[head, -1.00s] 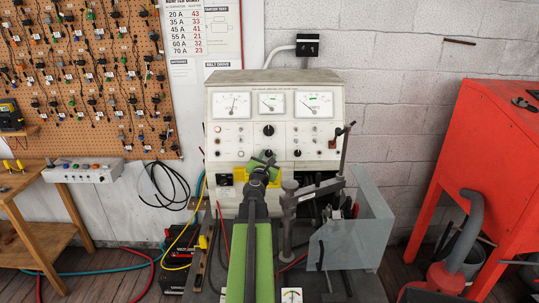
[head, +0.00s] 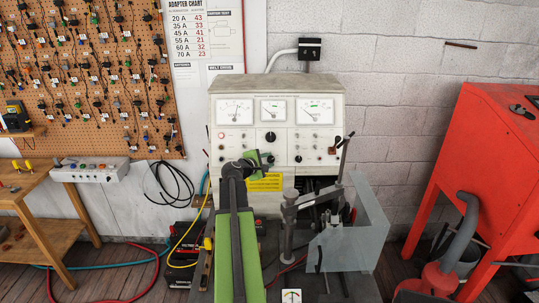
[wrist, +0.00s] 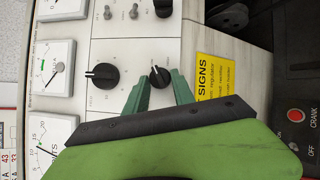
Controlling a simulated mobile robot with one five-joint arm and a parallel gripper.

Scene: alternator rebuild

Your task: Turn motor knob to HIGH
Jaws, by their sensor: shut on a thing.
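The motor knob (wrist: 160,77) is a small black knob with a white pointer line on the pale test-bench panel. In the wrist view it sits between the tips of my gripper's green fingers (wrist: 159,86). My gripper is shut on it. The pointer line slants toward the upper left in that picture; the markings around the knob are too small to read. In the head view my gripper (head: 261,158) reaches the lower middle of the panel and hides the knob.
A larger black knob (wrist: 102,75) is beside the held one. Gauges (head: 272,110) line the panel top. A yellow sign (wrist: 216,80) and red crank button (wrist: 295,115) are nearby. A clamp stand (head: 290,215) and a clear guard (head: 350,235) stand right of my arm.

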